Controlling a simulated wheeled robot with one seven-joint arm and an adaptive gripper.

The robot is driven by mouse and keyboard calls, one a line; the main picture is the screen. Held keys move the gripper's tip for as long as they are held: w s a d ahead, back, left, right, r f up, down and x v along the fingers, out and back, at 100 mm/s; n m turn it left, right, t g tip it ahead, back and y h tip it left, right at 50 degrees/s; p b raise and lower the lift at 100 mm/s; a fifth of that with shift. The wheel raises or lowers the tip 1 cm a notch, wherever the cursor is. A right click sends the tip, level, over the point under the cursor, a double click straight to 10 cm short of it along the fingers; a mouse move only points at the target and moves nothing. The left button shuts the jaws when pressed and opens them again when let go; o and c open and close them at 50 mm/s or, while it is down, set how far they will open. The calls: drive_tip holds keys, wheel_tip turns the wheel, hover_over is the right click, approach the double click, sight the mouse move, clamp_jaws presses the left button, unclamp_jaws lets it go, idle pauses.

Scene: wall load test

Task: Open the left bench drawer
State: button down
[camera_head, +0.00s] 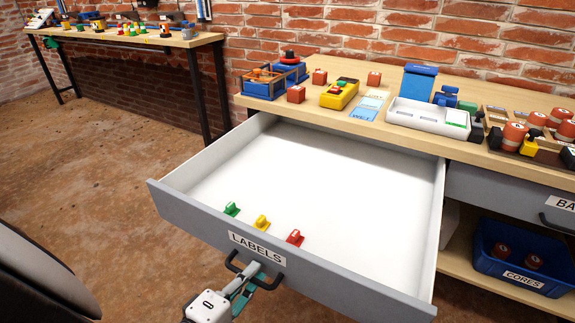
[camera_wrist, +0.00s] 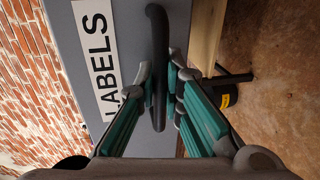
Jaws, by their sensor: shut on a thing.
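The left bench drawer (camera_head: 290,265) is grey, bears a LABELS sign (camera_head: 257,247) and is pulled far out from under the wooden bench. My gripper (camera_head: 258,281) is at the drawer's black handle, outside the front panel. In the wrist view the handle (camera_wrist: 158,60) runs between the teal fingers (camera_wrist: 158,95), which are shut on it. The LABELS sign also shows there beside the handle (camera_wrist: 97,55).
At right are a shut drawer marked BA (camera_head: 500,190) and a blue CORES bin (camera_head: 515,265) on the shelf below. A second bench (camera_head: 130,35) stands far left; brown floor lies between.

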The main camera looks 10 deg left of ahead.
drive_tip(key=c, duration=2)
unclamp_jaws()
drive_tip(key=shift+o, duration=0.2)
drive_tip(key=shift+s+a, duration=0.1)
